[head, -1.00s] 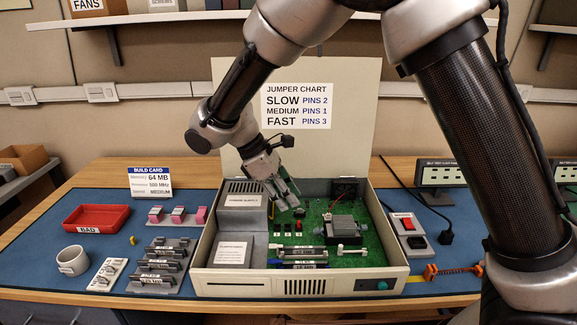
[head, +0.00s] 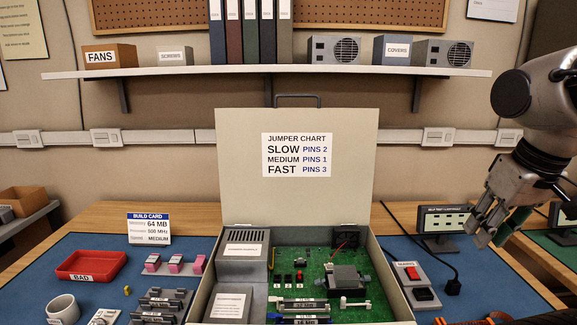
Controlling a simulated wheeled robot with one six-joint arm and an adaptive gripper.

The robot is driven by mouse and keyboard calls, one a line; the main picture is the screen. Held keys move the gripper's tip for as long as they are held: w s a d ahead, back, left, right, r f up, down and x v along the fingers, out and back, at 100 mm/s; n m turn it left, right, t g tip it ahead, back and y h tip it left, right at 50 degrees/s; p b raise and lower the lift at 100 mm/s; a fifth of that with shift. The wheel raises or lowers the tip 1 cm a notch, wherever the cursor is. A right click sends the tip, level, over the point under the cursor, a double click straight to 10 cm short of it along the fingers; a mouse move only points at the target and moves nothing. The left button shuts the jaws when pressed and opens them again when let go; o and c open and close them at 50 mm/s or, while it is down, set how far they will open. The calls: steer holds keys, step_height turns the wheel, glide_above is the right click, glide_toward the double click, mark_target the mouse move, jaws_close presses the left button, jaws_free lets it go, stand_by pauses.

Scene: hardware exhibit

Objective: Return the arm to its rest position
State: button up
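My gripper (head: 489,232) hangs at the right side of the head view, fingers pointing down. It is in front of the self-test panel (head: 446,221) and above the right part of the blue mat. The fingers look spread, with nothing seen between them. My arm is folded at the right edge, and most of it is out of view. The open computer case (head: 368,290) stands at the middle with its lid (head: 243,160) raised, clear of my gripper.
A red BAD tray (head: 92,264), a white cup (head: 62,309) and small parts sit left of the case. A switch box (head: 410,280) with a red rocker and a black cable lie right of it, below my gripper. A shelf (head: 270,72) runs along the wall.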

steer(key=shift+s+d+r+m+t, duration=0.3)
steer(key=shift+d+r, duration=0.1)
steer(key=shift+d, duration=0.2)
steer(key=shift+s+d+r+m+t, duration=0.2)
steer(key=shift+d+r+m, duration=0.15)
steer(key=shift+d, duration=0.2)
